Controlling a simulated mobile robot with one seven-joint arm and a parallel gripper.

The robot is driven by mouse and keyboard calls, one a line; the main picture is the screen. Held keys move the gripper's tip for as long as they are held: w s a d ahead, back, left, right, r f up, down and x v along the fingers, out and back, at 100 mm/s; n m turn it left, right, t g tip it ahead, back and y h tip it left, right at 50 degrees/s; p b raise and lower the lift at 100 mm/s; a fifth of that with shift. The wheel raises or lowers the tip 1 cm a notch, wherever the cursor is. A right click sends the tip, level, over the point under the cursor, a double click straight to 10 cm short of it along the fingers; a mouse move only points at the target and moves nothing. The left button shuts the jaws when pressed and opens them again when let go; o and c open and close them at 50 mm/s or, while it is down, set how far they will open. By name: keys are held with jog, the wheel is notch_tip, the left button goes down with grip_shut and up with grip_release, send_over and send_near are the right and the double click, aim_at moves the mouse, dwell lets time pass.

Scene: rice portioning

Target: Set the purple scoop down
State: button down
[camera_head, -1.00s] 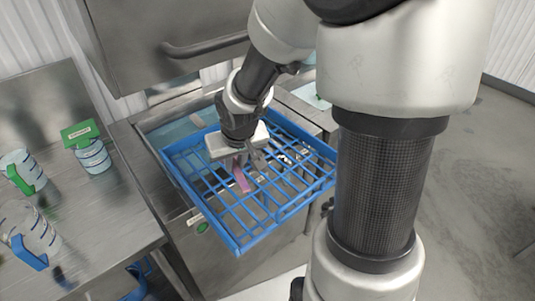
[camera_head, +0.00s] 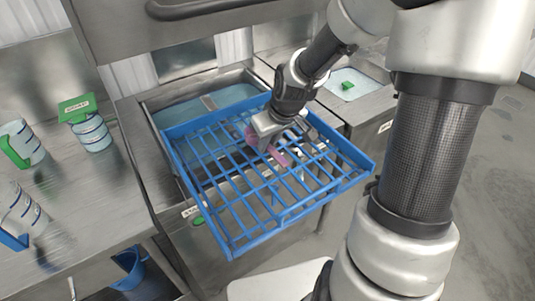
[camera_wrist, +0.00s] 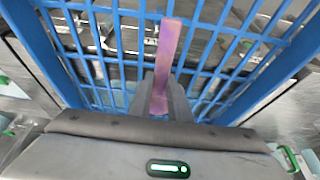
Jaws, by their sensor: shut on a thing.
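The purple scoop (camera_head: 279,157) is a pinkish-purple piece in my gripper, over the blue rack. In the wrist view its flat handle (camera_wrist: 166,50) sticks out between the fingers, pointing away from the gripper. My gripper (camera_head: 270,143) is shut on it, above the right half of the blue wire rack (camera_head: 232,246). The rack's grid also fills the wrist view (camera_wrist: 120,13). A pinkish part of the scoop shows at the left of the gripper in the head view. I cannot tell whether the scoop touches the rack.
The rack sits over a steel basin (camera_head: 216,98), its front edge jutting out. A steel table (camera_head: 90,200) at left holds clear jugs with green and blue handles (camera_head: 93,132). A raised steel hood (camera_head: 200,35) hangs behind. The rack looks otherwise empty.

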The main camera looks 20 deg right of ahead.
aim_at(270, 147)
jog(key=shift+f+b, duration=0.35)
jog(key=shift+f, duration=1.5)
jog(key=shift+f, duration=0.1)
jog(key=shift+f, duration=0.15)
jog(key=c, duration=1.7)
grip_release()
jog(key=shift+o, duration=0.2)
jog(key=shift+r, duration=0.45)
jog(key=p+v, duration=0.4)
jog(key=v, duration=0.7)
jog(key=shift+s+r, duration=0.25)
